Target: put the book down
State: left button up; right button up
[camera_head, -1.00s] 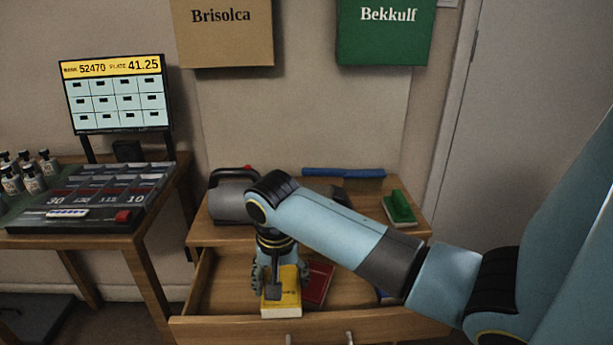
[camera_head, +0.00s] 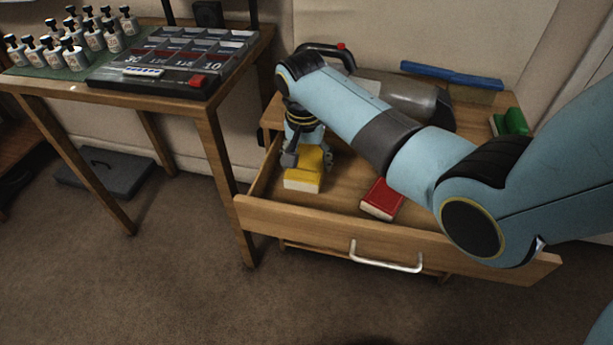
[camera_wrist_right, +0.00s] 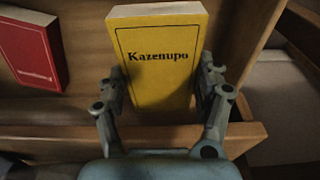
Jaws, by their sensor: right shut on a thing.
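A yellow book (camera_head: 304,179) is in the open drawer (camera_head: 340,228), near its left end. In the right wrist view the yellow book (camera_wrist_right: 158,62) faces the camera and reads "Kazenupo". My right gripper (camera_head: 308,160) is above the drawer and shut on this book. In the right wrist view its two fingers (camera_wrist_right: 162,98) press on the book's left and right sides. I cannot tell whether the book touches the drawer floor. My left gripper is not in view.
A red book (camera_head: 381,199) lies in the drawer to the right of the yellow one, with bare floor between them. A grey machine (camera_head: 418,102), a blue roll (camera_head: 450,75) and a green thing (camera_head: 514,122) are on the top behind. A table (camera_head: 205,118) with bottles stands left.

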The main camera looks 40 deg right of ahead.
aim_at(304, 171)
jog(key=shift+w+a+f, duration=0.15)
jog(key=shift+w+f, duration=0.1)
jog(key=shift+w, duration=0.1)
jog(key=shift+f, duration=0.2)
notch_tip(304, 171, down, 4)
jog(key=shift+r+b, duration=0.2)
jog(key=shift+b, duration=0.85)
jog(key=shift+r, duration=0.1)
jog(key=o, duration=1.3)
